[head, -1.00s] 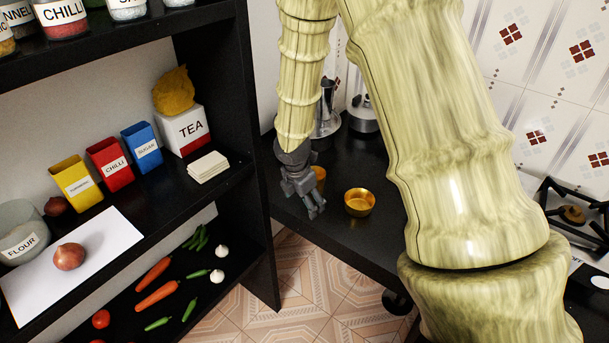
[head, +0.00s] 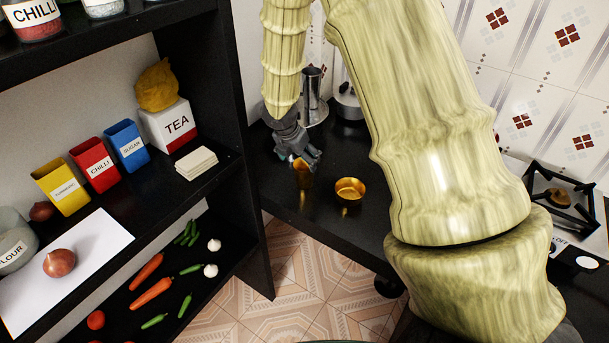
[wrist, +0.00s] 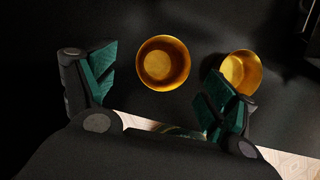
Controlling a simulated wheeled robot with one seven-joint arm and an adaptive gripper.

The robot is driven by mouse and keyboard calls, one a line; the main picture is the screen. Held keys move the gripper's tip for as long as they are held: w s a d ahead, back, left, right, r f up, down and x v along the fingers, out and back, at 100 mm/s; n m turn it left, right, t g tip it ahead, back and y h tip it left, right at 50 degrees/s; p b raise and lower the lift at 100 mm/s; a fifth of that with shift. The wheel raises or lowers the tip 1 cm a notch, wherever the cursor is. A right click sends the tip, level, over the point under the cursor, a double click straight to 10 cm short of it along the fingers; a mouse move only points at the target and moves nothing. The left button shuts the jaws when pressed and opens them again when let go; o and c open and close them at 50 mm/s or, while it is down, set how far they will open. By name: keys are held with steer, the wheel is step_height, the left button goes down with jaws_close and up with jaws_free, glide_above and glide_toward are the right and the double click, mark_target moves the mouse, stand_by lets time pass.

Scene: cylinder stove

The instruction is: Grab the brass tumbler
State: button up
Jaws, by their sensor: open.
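The brass tumbler (head: 303,174) stands upright on the black counter, its upper part partly covered by my gripper in the head view. My gripper (head: 304,157) is open and empty, just above and behind the tumbler in that picture. In the wrist view the tumbler (wrist: 163,62) is seen from above as a round gold rim, in the gap between the open fingers of my gripper (wrist: 160,74). The fingers appear apart from it.
A wider brass bowl (head: 350,190) stands just right of the tumbler; in the wrist view the bowl (wrist: 242,72) is close to the right finger. A metal pot (head: 314,97) stands behind. A black shelf (head: 232,160) rises to the left. Counter in front is clear.

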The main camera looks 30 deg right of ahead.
mark_target(304, 165)
steer(key=shift+p+x, duration=0.5)
steer(key=shift+x, duration=2.2)
steer(key=shift+s+d+r, duration=0.1)
steer(key=shift+s, duration=0.05)
steer(key=c, duration=1.1)
